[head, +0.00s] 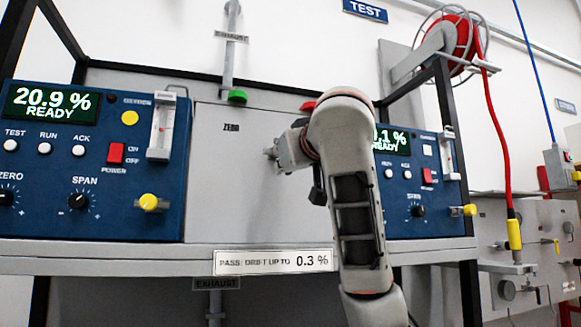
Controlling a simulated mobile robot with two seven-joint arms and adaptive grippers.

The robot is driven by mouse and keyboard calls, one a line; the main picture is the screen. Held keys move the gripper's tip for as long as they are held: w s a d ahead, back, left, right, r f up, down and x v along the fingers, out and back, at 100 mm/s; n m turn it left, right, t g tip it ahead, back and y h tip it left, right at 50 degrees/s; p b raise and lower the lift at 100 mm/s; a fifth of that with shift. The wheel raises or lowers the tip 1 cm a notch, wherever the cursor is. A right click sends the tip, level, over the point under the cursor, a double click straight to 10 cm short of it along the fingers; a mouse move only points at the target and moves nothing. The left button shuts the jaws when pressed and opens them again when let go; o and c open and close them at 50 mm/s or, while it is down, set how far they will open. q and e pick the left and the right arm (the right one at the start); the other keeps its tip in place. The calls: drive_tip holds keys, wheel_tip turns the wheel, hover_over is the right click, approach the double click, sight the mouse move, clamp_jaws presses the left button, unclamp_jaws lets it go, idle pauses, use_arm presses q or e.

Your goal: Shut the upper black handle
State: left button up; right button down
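No black handle can be made out for certain. On the grey panel at the far right are small dark fittings, one a black-tipped lever (568,228) at the picture's right side; I cannot tell whether it is the upper handle. One arm, taken as my right, rises from the bottom centre and bends over in front of the bench. Its gripper (285,152) is partly hidden behind the wrist, in front of the plain grey panel and well left of the valve panel. Its fingers cannot be made out clearly. My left gripper is out of view.
Two blue analysers (95,215) (440,190) stand on a grey shelf (130,252). A green valve handle (237,96) and a red one (307,105) sit above the grey panel. A red hose (497,140) hangs from a reel at right, beside the valve panel (530,215).

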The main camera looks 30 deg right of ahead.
drive_tip(key=shift+a+m, duration=0.25)
drive_tip(key=shift+m, duration=0.4)
drive_tip(key=shift+a+m, duration=0.25)
drive_tip(key=shift+m, duration=0.4)
drive_tip(key=shift+w, duration=0.1)
drive_tip(key=shift+m, duration=0.3)
drive_tip(key=c, duration=2.1)
unclamp_jaws()
drive_tip(key=shift+a, duration=0.1)
drive_tip(key=v, duration=1.2)
